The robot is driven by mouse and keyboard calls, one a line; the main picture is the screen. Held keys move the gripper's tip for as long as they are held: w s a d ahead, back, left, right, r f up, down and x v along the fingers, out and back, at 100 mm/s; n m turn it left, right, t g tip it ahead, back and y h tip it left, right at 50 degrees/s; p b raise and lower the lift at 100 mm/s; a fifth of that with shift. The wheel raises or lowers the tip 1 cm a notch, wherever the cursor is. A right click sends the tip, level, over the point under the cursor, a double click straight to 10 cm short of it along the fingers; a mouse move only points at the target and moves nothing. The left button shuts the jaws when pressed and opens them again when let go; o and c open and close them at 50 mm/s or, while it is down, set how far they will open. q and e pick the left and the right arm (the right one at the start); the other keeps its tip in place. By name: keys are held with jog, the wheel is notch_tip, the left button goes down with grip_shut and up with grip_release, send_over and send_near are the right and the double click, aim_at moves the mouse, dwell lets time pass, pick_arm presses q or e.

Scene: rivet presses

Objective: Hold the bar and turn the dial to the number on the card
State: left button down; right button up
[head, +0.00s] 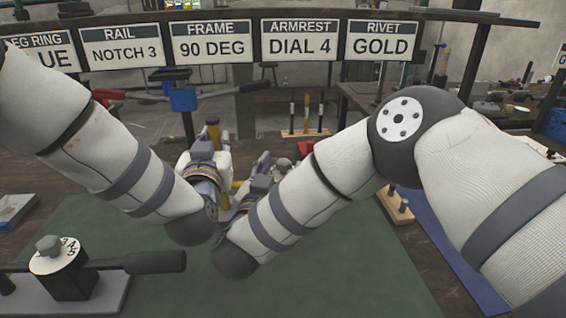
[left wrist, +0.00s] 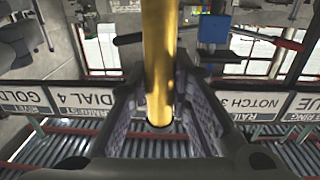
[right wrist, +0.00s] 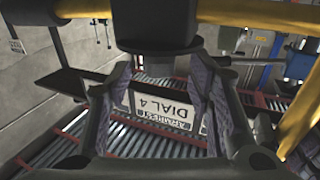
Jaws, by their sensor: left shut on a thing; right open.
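The card reading "ARMREST DIAL 4" (head: 299,41) hangs in the row of cards at the back; it also shows in the right wrist view (right wrist: 160,108). My left gripper (head: 222,152) is shut on a yellow bar (left wrist: 160,60), which stands between its fingers in the left wrist view. My right gripper (right wrist: 160,78) is open around or just below a dark round part (right wrist: 158,48) beneath a horizontal yellow tube (right wrist: 245,14); contact cannot be told. A white dial with numbers (head: 57,256), topped by a grey hex knob, is at the front left. My arms partly hide the work area in the head view.
A black-handled lever (head: 140,262) sticks out beside the numbered dial. A green mat (head: 330,270) covers the table's middle, largely clear at the front. A wooden peg block (head: 398,207) stands on the right, and a rack with several pegs (head: 305,133) stands behind.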

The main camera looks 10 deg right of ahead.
aim_at(281, 166)
jog(key=v, duration=0.5)
jog(key=shift+r, duration=0.1)
jog(key=w+d+y, duration=0.1)
jog(key=w+y, duration=0.1)
jog(key=w+d+r+n+t+y, duration=0.1)
jog(key=w+d+y, duration=0.1)
jog(key=y, duration=0.1)
jog(key=w+d+r+t+y, duration=0.1)
jog(key=w+y, duration=0.1)
jog(key=shift+w+d+r+n+y, duration=0.25)
jog(key=shift+w+d+n+y, duration=0.05)
jog(key=shift+w+d+y, duration=0.1)
jog(key=s+d+f+n+g+y, duration=0.2)
jog(key=s+d+n+g+y, duration=0.3)
jog(key=s+n+y, duration=0.45)
jog(key=shift+n+t+y, duration=0.25)
jog(key=shift+n+t, duration=0.05)
jog(key=shift+n, duration=0.15)
jog(key=x, duration=1.2)
jog(key=shift+w+f, duration=0.2)
jog(key=shift+d, duration=0.1)
